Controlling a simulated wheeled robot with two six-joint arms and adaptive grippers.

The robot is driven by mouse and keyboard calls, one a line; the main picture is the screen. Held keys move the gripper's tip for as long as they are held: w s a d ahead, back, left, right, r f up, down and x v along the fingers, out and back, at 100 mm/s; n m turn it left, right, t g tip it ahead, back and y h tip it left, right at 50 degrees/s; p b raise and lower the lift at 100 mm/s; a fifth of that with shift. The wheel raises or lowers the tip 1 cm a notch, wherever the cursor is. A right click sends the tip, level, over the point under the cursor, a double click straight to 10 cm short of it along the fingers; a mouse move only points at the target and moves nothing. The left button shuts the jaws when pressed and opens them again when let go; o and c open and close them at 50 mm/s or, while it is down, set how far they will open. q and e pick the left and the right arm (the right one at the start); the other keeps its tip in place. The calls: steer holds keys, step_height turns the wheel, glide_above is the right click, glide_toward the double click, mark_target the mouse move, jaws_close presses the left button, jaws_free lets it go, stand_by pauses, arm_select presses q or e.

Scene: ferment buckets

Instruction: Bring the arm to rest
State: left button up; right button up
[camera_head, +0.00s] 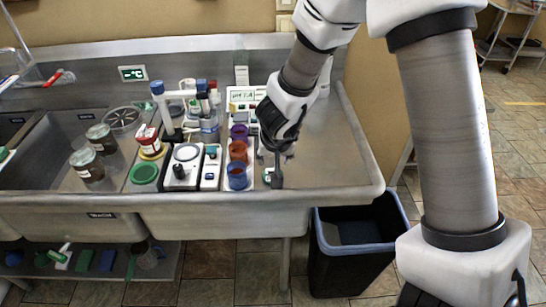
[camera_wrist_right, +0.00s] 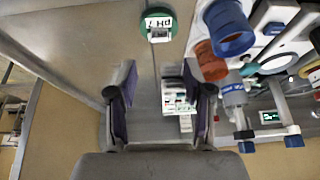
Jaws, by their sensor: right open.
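My right arm comes in from the right, and its gripper (camera_head: 277,172) points down over the right part of the steel sink counter (camera_head: 330,165). In the right wrist view the two fingers of this gripper (camera_wrist_right: 161,95) stand wide apart with nothing between them. A small round green-edged item (camera_wrist_right: 157,24) with a pH label lies on the counter ahead of the fingers; in the head view it is partly hidden beside the gripper. My left gripper is not in view.
Left of the gripper stand a purple cup (camera_head: 239,132), an orange cup (camera_head: 238,151) and a blue cup (camera_head: 237,177). A black bin (camera_head: 355,245) stands below. The counter's right end is clear.

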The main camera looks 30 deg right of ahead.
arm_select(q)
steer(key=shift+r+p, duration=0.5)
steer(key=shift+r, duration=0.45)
arm_select(e)
steer(key=v, duration=0.3)
steer(key=shift+s+r, duration=0.15)
steer(key=shift+r, duration=0.15)
steer(key=s+f+n+g, duration=0.7)
steer(key=s+f, duration=1.7)
steer(key=f, duration=0.3)
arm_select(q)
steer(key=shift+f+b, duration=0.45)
arm_select(e)
steer(key=w+a+f+m+t+y, duration=0.1)
steer(key=a+t+y, duration=0.1)
steer(key=a, duration=0.3)
steer(key=shift+a+f+t+y, duration=0.3)
steer(key=shift+a, duration=0.1)
